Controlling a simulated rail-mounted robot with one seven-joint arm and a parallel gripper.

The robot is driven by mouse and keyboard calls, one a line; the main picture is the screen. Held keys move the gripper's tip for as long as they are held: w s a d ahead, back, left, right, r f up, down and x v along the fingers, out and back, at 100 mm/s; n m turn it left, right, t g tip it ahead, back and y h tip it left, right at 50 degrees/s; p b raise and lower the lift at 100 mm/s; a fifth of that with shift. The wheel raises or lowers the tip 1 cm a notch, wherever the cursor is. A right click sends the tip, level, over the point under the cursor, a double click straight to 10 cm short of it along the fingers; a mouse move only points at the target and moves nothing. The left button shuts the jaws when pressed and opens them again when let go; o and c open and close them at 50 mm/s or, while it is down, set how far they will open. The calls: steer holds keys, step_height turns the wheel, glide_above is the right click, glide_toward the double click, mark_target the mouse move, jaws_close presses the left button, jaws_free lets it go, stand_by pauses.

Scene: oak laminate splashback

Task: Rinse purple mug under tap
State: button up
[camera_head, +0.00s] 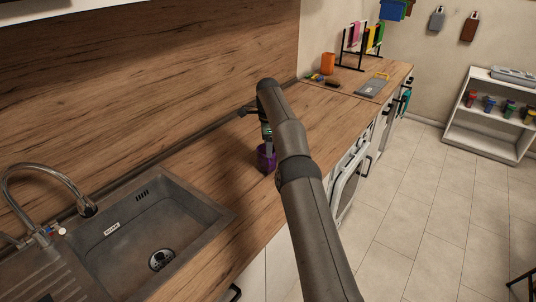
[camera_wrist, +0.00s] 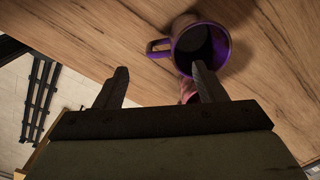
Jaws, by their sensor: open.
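The purple mug (camera_head: 264,160) stands on the wooden counter, right of the sink, partly hidden by my arm in the head view. In the wrist view the purple mug (camera_wrist: 207,42) is seen into its dark inside, with its handle to the left. My gripper (camera_wrist: 162,82) is open; the right finger overlaps the mug's near rim in the picture, and I cannot tell if they touch. The left finger is over bare counter. The tap (camera_head: 47,172) curves over the grey sink (camera_head: 187,220) at the left.
A small pinkish thing (camera_wrist: 187,90) shows beside the right finger, mostly hidden. Farther along the counter are an orange cup (camera_head: 328,62), a grey board (camera_head: 371,87) and a rack (camera_head: 362,40). The counter between sink and mug is clear. A shelf (camera_head: 492,112) stands at the right.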

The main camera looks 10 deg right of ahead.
steer(key=s+a+r+n, duration=0.4)
steer(key=s+r+n, duration=0.25)
steer(key=r, duration=0.55)
steer(key=s+r+n, duration=0.2)
steer(key=s, duration=0.5)
steer(key=s+r+n, duration=0.3)
steer(key=s, duration=0.4)
steer(key=s+f+n, duration=0.4)
steer(key=s, duration=1.1)
steer(key=s+f+n+t, duration=0.1)
steer(key=s+f+n, duration=0.3)
steer(key=s, duration=1.2)
steer(key=shift+a+f, duration=0.2)
steer(key=shift+f, duration=0.35)
steer(key=shift+w, duration=0.1)
steer(key=c, duration=0.6)
